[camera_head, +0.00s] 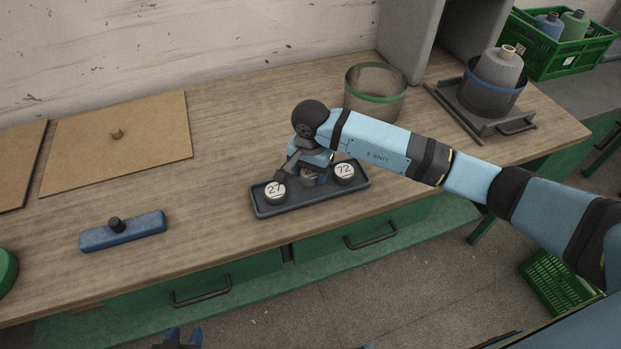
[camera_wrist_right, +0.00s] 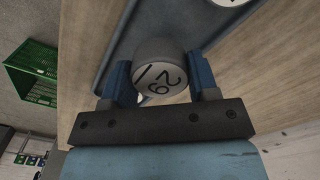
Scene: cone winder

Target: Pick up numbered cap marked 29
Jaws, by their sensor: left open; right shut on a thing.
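The cap (camera_wrist_right: 160,75) held in the right wrist view is pale with dark rotated digits that look like 29 and a line beside them. My right gripper (camera_head: 308,174) is shut on it, one blue finger on each side. In the head view this middle cap (camera_head: 309,175) is mostly hidden by my gripper. It is at the dark tray (camera_head: 300,204), between the cap marked 27 (camera_head: 275,191) and the cap marked 72 (camera_head: 344,172). I cannot tell whether it touches the tray. My left gripper (camera_head: 178,338) is open and empty at the bottom edge, away from the table.
A blue block with a black knob (camera_head: 123,231) and a brown board (camera_head: 118,142) lie to the left. A clear bin with a green band (camera_head: 375,97) stands behind my right arm. A cone (camera_head: 498,68) stands in a blue-rimmed holder at right.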

